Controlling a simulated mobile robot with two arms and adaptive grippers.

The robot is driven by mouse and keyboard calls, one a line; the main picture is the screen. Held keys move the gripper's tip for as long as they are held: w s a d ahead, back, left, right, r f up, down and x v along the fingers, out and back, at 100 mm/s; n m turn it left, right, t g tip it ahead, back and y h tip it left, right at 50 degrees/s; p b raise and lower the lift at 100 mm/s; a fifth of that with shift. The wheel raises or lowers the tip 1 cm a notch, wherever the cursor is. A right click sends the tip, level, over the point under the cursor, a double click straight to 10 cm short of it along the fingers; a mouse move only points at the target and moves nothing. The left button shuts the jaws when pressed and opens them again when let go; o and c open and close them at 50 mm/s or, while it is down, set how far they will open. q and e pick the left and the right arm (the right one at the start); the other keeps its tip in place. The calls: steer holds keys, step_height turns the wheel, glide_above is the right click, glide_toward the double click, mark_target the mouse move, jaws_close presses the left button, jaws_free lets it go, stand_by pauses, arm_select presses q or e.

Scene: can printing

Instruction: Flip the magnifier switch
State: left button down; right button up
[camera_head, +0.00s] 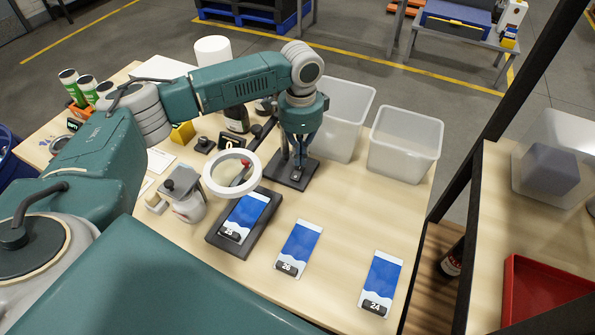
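The magnifier (251,163) has a white ring head on a dark arm and stands on a dark square base (283,182). Its ring hangs over a dark tray with a blue-and-white card. A small light spot on the base, perhaps the switch, lies just below my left gripper (299,168). The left gripper points straight down, with its fingertips at or just above the base; whether they touch it is unclear. The fingers look close together, but their gap does not show clearly. My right gripper is not in view.
Two clear bins (405,146) stand behind and right of the magnifier. Blue-and-white cards (299,246) lie on the front table. A grey-lidded jar (188,205) stands left of the tray. A dark frame post and a red tray (540,290) are at right.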

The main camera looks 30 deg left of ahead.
mark_target(300, 168)
arm_select(q)
steer(key=shift+f, duration=0.25)
steer(key=shift+f, duration=0.65)
stand_by(0.4)
steer(key=shift+s, duration=0.1)
step_height(300, 168, up, 7)
steer(key=p, duration=0.8)
stand_by(0.4)
